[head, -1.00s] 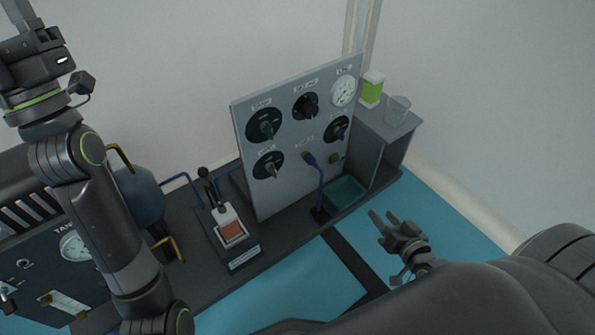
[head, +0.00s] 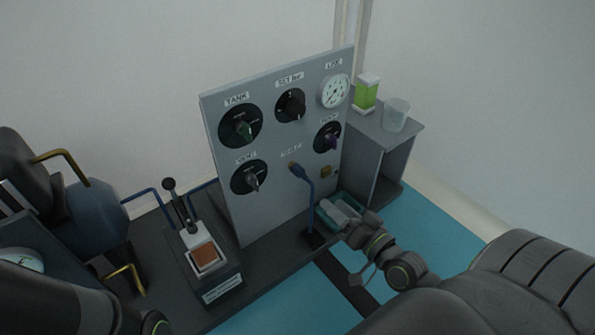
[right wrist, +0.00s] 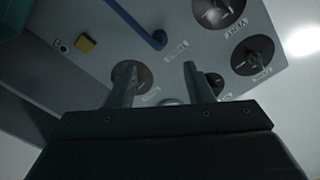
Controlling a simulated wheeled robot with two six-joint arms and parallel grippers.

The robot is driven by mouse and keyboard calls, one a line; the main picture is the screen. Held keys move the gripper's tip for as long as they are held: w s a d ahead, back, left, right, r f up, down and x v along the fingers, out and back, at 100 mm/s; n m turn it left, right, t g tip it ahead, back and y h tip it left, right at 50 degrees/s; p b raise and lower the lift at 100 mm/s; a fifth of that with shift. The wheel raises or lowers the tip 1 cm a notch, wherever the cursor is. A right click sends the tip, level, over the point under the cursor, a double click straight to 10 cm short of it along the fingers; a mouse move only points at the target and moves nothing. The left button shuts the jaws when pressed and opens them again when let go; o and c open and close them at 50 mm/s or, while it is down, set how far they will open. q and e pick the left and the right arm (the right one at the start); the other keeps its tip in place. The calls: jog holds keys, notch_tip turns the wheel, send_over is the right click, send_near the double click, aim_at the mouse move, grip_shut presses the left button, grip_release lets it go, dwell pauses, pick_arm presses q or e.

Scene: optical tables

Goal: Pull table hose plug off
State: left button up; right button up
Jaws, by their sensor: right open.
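The blue table hose (head: 310,205) rises from a dark base block and curves over to its plug (head: 296,169), which sits at the lower middle of the grey panel (head: 270,215). My right gripper (head: 339,210) is open and empty, low and to the right of the hose, in front of the teal tray. In the right wrist view the fingers of the right gripper (right wrist: 160,82) are spread toward the panel. The blue hose (right wrist: 128,20) shows above them there, apart from both fingers. My left gripper is out of view; only part of its arm shows at lower left.
The panel carries several round dark knobs, a white gauge (head: 334,91) and a small yellow square (head: 326,171). A lever device (head: 205,257) stands left of the hose. A teal tray (head: 352,199) lies by a grey shelf (head: 382,140) holding a green-filled container (head: 367,95) and a clear beaker (head: 396,115).

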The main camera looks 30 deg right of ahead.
aim_at(302, 175)
jog(key=w, duration=0.4)
jog(key=w+p, duration=0.1)
jog(key=w, duration=0.4)
jog(key=w+a, duration=0.1)
jog(key=w, duration=0.4)
jog(key=shift+w+p, duration=0.2)
jog(key=shift+p, duration=0.15)
jog(key=shift+c, duration=0.5)
grip_shut()
